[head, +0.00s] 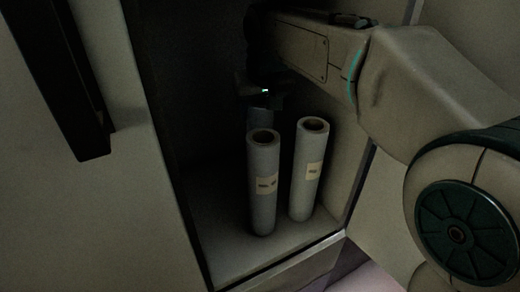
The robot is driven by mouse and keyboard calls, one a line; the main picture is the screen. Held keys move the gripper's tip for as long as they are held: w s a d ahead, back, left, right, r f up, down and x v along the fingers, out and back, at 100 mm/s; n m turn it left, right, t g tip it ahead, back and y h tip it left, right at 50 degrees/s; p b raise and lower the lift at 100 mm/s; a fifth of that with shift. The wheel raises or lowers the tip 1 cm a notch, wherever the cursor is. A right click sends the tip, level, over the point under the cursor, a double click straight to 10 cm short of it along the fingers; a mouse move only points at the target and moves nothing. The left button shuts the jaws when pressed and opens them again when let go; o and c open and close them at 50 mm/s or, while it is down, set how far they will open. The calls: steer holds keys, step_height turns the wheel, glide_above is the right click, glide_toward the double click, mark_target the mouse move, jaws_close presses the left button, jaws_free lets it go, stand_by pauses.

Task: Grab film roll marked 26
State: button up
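Two pale film rolls stand upright in a dim cabinet: a left roll (263,205) and a right roll (300,195). Each has a hollow top and a small beige label, too small and dark to read, so I cannot tell which is marked 26. A further greyish cylinder (260,118), perhaps another roll, shows behind the left roll's top and is mostly hidden. My gripper (262,103) is dark and points down at this rear cylinder, behind the two front rolls. Its fingers are too dark to tell whether they are open or shut, or touch the cylinder.
The cabinet floor (215,225) is bare to the left of the rolls. A pale panel with a dark handle (75,90) stands at the left. The cabinet's right wall (345,165) is close to the right roll. My arm reaches in from the upper right.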

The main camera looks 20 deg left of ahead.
jaws_close()
steer(key=shift+r, duration=0.15)
